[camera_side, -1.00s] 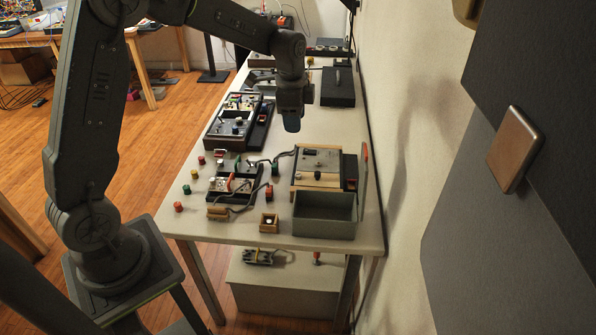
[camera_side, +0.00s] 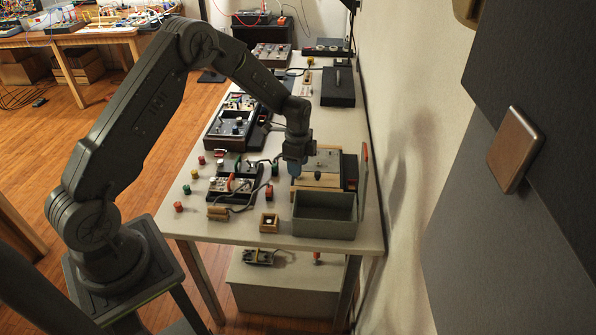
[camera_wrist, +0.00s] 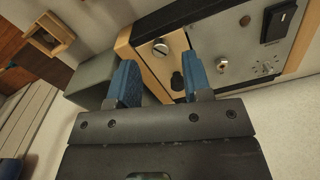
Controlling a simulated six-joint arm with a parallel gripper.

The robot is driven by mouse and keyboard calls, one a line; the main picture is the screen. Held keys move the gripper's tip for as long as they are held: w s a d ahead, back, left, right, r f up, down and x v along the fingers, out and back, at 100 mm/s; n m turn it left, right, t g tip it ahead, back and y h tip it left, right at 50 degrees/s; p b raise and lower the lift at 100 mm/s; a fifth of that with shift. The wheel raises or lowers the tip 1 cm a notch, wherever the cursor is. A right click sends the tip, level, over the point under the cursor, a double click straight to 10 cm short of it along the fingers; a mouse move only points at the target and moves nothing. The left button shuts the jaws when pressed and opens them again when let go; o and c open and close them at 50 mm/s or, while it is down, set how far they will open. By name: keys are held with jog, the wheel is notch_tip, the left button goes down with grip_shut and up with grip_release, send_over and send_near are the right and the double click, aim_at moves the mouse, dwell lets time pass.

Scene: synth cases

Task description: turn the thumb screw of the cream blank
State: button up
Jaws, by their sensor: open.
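The cream blank (camera_wrist: 143,61) is a pale plate at one end of a wood-framed panel unit in the wrist view. It also shows as a pale strip at the near end of the unit in the side view (camera_side: 318,180). It carries a round silver slotted screw head (camera_wrist: 161,47) and a dark knob (camera_wrist: 177,80); I cannot tell which is the thumb screw. My gripper (camera_wrist: 163,80) is open and empty, with blue fingertips either side of the dark knob in the picture. In the side view my gripper (camera_side: 295,174) hangs over the unit's left edge. Contact is not visible.
The grey-green open box (camera_side: 325,222) stands just in front of the unit. A small wooden box (camera_side: 268,222) and a wired switch module (camera_side: 234,186) lie to the left. A grey panel (camera_wrist: 235,55) with a switch and knobs adjoins the blank. A wall runs along the right.

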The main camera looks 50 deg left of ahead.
jog(key=shift+f, duration=1.45)
grip_shut()
